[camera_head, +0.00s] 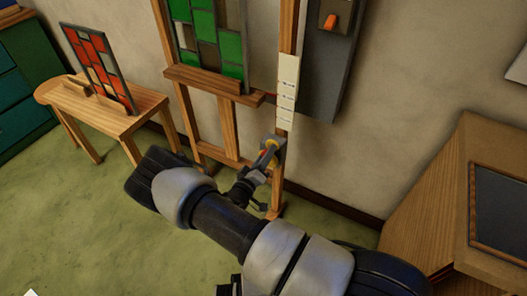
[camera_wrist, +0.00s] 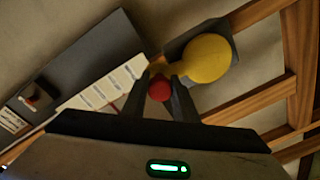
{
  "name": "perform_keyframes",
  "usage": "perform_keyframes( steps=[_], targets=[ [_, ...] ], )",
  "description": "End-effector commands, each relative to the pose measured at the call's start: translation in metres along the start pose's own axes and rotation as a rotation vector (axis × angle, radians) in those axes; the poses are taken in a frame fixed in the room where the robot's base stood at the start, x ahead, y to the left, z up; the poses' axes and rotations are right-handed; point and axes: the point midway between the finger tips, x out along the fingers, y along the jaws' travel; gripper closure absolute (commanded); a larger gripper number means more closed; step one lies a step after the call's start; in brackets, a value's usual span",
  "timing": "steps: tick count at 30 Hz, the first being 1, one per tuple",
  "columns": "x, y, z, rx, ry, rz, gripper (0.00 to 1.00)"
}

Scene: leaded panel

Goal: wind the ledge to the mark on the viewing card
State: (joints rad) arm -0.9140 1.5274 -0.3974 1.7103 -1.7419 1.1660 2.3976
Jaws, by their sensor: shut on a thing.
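The wooden ledge (camera_head: 205,81) crosses the easel and carries a green and clear leaded panel (camera_head: 220,38). A pale viewing card (camera_head: 288,90) with several dark marks hangs on the right post, beside the ledge's right end. It also shows in the wrist view (camera_wrist: 108,90). Below it, a crank with a round yellow hub (camera_wrist: 208,58) sits on the post. My gripper (camera_wrist: 160,88) is shut on the crank's red knob (camera_wrist: 159,90), which shows between the fingers. In the head view my gripper (camera_head: 264,163) partly hides the crank.
A small wooden bench (camera_head: 100,115) at left holds a red leaded panel (camera_head: 97,68). A grey wall board (camera_head: 322,70) with an orange switch (camera_head: 330,21) is right of the easel. A wooden cabinet (camera_head: 435,190) stands at right. Green floor is clear at lower left.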

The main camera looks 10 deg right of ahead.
Motion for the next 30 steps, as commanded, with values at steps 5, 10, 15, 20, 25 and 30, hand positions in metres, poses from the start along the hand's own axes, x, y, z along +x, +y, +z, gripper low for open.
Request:
perform_keyframes(
  steps=[5, 10, 15, 20, 25, 30],
  targets=[
    [0.0009, 0.0039, 0.004, 0.044, 0.001, 0.006, 1.0],
    [0.0009, 0.0039, 0.0054, 0.058, 0.001, 0.006, 1.0],
    [0.0009, 0.0038, 0.0057, 0.058, 0.001, 0.005, 1.0],
    [0.0009, 0.0037, 0.0059, 0.057, 0.0, 0.005, 1.0],
    [0.0006, 0.0031, 0.0056, 0.057, 0.001, 0.004, 0.55],
    [0.0003, 0.0024, 0.0052, 0.057, 0.001, 0.002, 0.55]
  ],
)
